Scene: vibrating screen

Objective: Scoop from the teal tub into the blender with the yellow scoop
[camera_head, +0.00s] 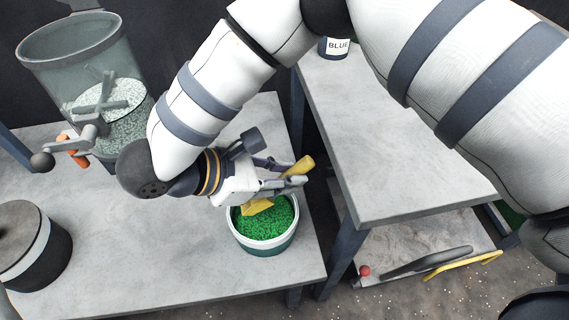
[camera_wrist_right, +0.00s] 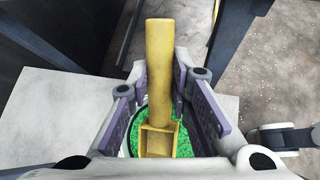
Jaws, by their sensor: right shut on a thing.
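The yellow scoop (camera_head: 303,167) is held in my right gripper (camera_head: 279,178), which is shut on it. In the right wrist view the scoop's handle (camera_wrist_right: 160,70) stands between the purple-padded fingers of my right gripper (camera_wrist_right: 166,95). The scoop's bowl points down at the green granules in the teal tub (camera_head: 266,247); whether it touches them I cannot tell. The tub has a white rim and stands on the grey table. The blender (camera_head: 75,60), a clear vessel with a grey paddle and speckled grains inside, stands at the upper left. My left gripper is not in view.
A dark lidded pot with a white band (camera_head: 38,245) stands at the lower left of the table (camera_head: 165,255). A second table (camera_head: 390,140) stands to the right, with a container labelled BLUE (camera_head: 335,47) at its back. The table between pot and tub is clear.

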